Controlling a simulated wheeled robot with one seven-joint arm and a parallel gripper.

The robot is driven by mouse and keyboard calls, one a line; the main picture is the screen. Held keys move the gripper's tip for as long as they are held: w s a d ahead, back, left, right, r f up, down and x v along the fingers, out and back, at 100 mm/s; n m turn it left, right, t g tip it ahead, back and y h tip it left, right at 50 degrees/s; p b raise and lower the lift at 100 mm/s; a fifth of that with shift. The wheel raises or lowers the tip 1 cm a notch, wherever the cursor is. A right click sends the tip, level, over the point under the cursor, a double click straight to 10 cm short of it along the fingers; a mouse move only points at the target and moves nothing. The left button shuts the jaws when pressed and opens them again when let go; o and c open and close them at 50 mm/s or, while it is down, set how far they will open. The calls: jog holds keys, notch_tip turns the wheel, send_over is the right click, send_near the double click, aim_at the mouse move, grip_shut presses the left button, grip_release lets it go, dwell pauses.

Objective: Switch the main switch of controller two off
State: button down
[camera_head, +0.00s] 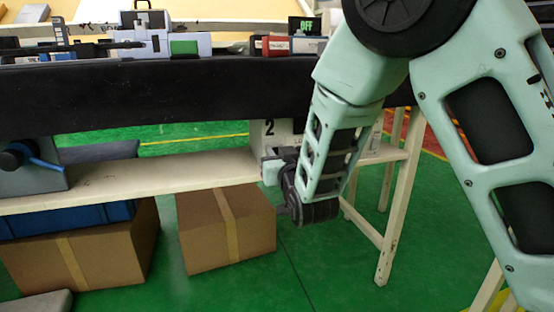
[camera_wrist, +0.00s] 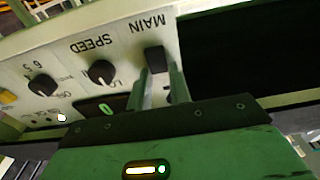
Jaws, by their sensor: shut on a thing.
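Controller two (camera_head: 268,128) is a pale box marked "2" under the dark bench edge, partly hidden by my gripper (camera_head: 272,170). In the wrist view its panel (camera_wrist: 125,52) appears upside down, with the labels MAIN and SPEED. The main switch (camera_wrist: 155,59) is a dark block beside the MAIN label. My gripper (camera_wrist: 162,82) has its fingertips at this switch and is shut on it. Which position the switch is in cannot be told.
The panel also carries the speed knob (camera_wrist: 102,72), another knob (camera_wrist: 43,85) and a yellow button (camera_wrist: 7,97). The long dark bench edge (camera_head: 200,92) runs just above the controller. A pale shelf (camera_head: 150,175) lies below, with cardboard boxes (camera_head: 225,228) on the floor.

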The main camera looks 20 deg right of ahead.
jog(key=t+b, duration=0.1)
jog(key=b, duration=0.1)
jog(key=f+t+b, duration=0.1)
jog(key=b, duration=0.2)
jog(key=shift+s+t+b, duration=0.15)
jog(key=shift+t+b, duration=0.15)
jog(key=c, duration=1.3)
grip_release()
